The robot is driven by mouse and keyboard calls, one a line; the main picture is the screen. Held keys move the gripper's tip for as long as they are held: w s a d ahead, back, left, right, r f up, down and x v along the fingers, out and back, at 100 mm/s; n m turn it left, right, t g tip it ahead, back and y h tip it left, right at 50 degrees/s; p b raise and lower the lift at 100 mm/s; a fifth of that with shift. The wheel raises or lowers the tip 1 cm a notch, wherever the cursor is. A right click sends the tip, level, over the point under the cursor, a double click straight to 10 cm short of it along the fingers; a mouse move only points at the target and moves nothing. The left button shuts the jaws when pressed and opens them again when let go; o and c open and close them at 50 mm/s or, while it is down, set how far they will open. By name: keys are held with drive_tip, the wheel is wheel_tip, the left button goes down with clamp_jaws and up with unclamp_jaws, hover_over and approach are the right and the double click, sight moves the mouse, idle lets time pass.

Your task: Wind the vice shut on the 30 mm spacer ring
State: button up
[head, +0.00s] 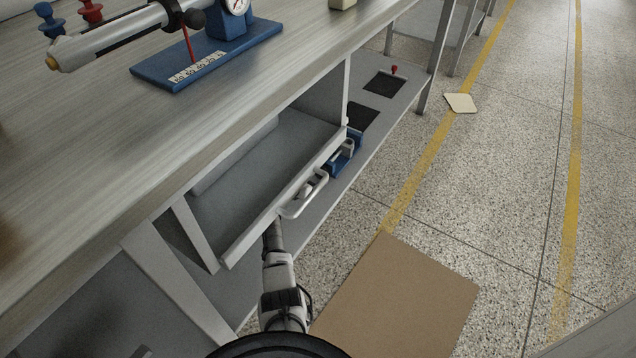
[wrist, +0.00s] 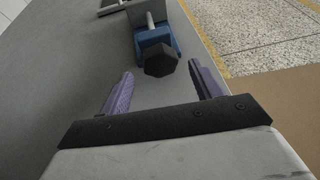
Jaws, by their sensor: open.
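The blue vice (head: 340,163) sits on the lower shelf, just past the open drawer in the head view. In the wrist view the vice (wrist: 152,40) is at the top, with a pale screw rod running along it. Its dark faceted knob (wrist: 161,60) faces me. My gripper (wrist: 162,82) is open and empty, with its two purple fingers apart and the knob beyond and between their tips, not gripped. I cannot make out the spacer ring in either view.
An open, empty-looking drawer (head: 262,165) with a pale handle (head: 305,197) hangs above my arm. The lower shelf (head: 402,105) carries dark mats and a small red-topped item (head: 394,69). A brown mat (head: 400,300) lies on the floor. Gauges and tools stand on the bench top.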

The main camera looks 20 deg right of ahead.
sight(319, 176)
drive_tip(key=shift+b+x, duration=1.2)
drive_tip(key=shift+x, duration=0.4)
drive_tip(key=c, duration=1)
drive_tip(key=shift+o, duration=0.2)
drive_tip(key=shift+s+d+m+t+y+p, duration=0.1)
drive_tip(key=shift+m+t+y+p, duration=0.3)
drive_tip(key=shift+m+p, duration=0.3)
drive_tip(key=shift+m+t+y, duration=0.6)
drive_tip(key=shift+m+t, duration=0.2)
drive_tip(key=shift+m, duration=0.4)
